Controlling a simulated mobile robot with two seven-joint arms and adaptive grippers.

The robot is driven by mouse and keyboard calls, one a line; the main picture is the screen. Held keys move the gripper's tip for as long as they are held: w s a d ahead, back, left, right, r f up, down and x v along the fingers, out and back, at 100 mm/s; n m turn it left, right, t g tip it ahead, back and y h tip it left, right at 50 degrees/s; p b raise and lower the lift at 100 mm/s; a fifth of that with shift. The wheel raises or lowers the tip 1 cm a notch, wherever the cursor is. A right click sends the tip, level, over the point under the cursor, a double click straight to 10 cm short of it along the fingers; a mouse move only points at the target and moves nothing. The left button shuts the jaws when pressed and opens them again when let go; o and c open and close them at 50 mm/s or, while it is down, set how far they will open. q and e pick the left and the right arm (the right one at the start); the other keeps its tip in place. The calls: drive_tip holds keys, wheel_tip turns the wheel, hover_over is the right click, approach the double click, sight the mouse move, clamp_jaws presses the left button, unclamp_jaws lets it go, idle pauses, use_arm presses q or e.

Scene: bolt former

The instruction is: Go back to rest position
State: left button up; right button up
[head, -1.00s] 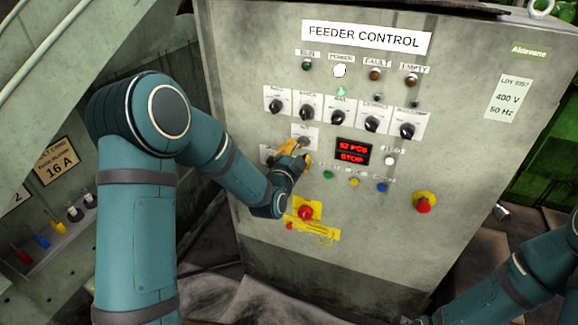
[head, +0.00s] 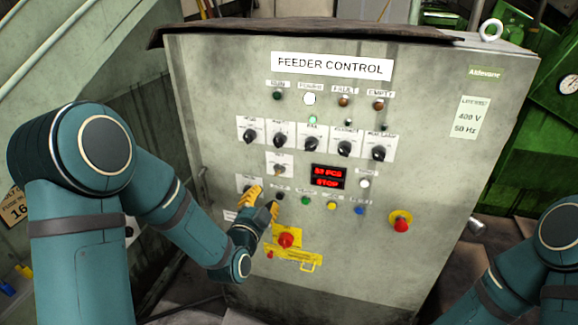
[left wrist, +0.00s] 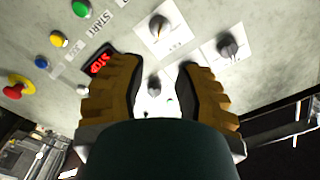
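My left gripper (head: 262,200) is in front of the lower left of the feeder control panel (head: 430,150), near a black knob and just above the red button on its yellow plate (head: 287,238). In the left wrist view my left gripper (left wrist: 158,85) has its two yellow padded fingers spread well apart with nothing held between them. A knob (left wrist: 155,85) on the panel shows in the gap behind them. My right arm enters at the lower right of the head view; its gripper is out of the picture.
The panel carries a row of black knobs (head: 312,137), a red display (head: 328,176) reading STOP, coloured buttons and a red mushroom button (head: 401,222) at right. Green machinery (head: 560,130) stands behind at right. A sloping grey wall (head: 60,70) is at left.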

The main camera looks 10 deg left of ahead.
use_arm(q)
drive_tip(key=s+d+f+n+g+h, duration=0.1)
drive_tip(key=s+d+f+n+g, duration=0.2)
drive_tip(key=f, duration=0.5)
drive_tip(key=s+d+f+n+g+h, duration=0.1)
drive_tip(key=s+d+f+n+g, duration=0.2)
drive_tip(key=f, duration=0.5)
drive_tip(key=s+d+f+n+g, duration=0.2)
drive_tip(key=s+f+g, duration=0.3)
drive_tip(key=s, duration=0.3)
drive_tip(key=s+d+f+n+g+h, duration=0.1)
drive_tip(key=s+d+f+n+g, duration=0.1)
drive_tip(key=s+f+g, duration=0.3)
drive_tip(key=s+f+n, duration=0.1)
drive_tip(key=s+f, duration=0.1)
drive_tip(key=s, duration=0.1)
drive_tip(key=shift+s, duration=0.2)
